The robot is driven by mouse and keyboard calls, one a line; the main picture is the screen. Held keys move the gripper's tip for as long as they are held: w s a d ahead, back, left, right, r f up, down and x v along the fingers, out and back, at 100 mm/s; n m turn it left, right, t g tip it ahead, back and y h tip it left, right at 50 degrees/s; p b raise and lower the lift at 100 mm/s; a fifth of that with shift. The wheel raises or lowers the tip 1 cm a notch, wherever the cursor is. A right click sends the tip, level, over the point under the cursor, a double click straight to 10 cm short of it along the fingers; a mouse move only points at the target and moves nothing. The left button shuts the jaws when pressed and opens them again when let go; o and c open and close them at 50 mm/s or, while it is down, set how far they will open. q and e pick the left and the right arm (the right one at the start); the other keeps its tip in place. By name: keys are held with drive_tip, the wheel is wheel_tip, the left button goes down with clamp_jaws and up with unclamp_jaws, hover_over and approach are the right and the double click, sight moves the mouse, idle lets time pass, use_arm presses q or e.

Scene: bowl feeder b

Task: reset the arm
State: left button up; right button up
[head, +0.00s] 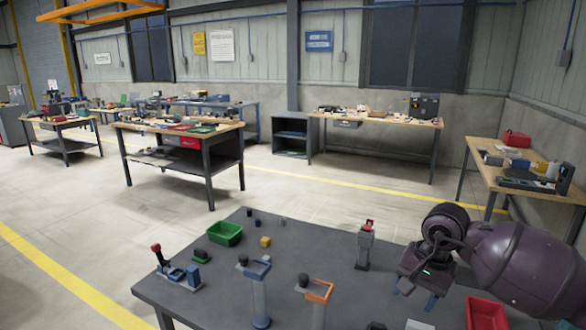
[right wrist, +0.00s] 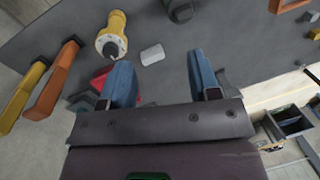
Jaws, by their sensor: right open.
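My right gripper (head: 417,293) hangs above the right part of the dark grey table (head: 225,290), its blue fingers pointing down. In the right wrist view the two blue fingers (right wrist: 162,80) stand wide apart with nothing held between them. A small pale block (right wrist: 152,54) lies on the table beyond the fingers, apart from them. Part of a red object shows behind the left finger. My right arm comes in from the right edge in the head view. My left gripper is in neither view.
A green bin (head: 225,233) and a red bin (head: 486,314) stand on the table. Between them are a blue-topped stand (head: 258,270), an orange-topped stand (head: 318,291) and a grey post with a red top (head: 365,245). Other workbenches stand farther back, across open floor.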

drive_tip(key=w+a+r+m+t+y, duration=0.1)
drive_tip(key=a+r+m+t+y, duration=0.5)
drive_tip(key=a+r+m+y, duration=1.2)
drive_tip(key=w+d+f+m+t+h, duration=0.1)
drive_tip(key=d+f+m+t+h, duration=0.6)
drive_tip(key=m, duration=0.8)
drive_tip(key=w+d+f+m+t+h, duration=0.1)
drive_tip(key=d+f+m+t+h, duration=0.55)
drive_tip(key=m, duration=0.85)
drive_tip(key=s+d+f+m+g+h, duration=0.1)
drive_tip(key=s+d+f+m+g, duration=0.15)
drive_tip(key=f+m, duration=0.35)
drive_tip(key=s+d+f+m+g+h, duration=0.1)
drive_tip(key=s+f+m+h, duration=0.15)
drive_tip(key=f, duration=0.45)
drive_tip(key=s+d+f+m+g+h, duration=0.1)
drive_tip(key=s+d+f+m+g, duration=0.1)
drive_tip(key=s+f, duration=0.6)
drive_tip(key=s+d+f+m+g+h, duration=0.1)
drive_tip(key=s+d+f+m+g, duration=0.1)
drive_tip(key=s+f+m, duration=0.3)
drive_tip(key=s+f+g, duration=0.1)
drive_tip(key=s+f, duration=0.3)
drive_tip(key=s, duration=0.4)
drive_tip(key=shift+s+d+f+h, duration=0.2)
drive_tip(key=shift+f+h, duration=0.1)
drive_tip(key=shift+h, duration=0.1)
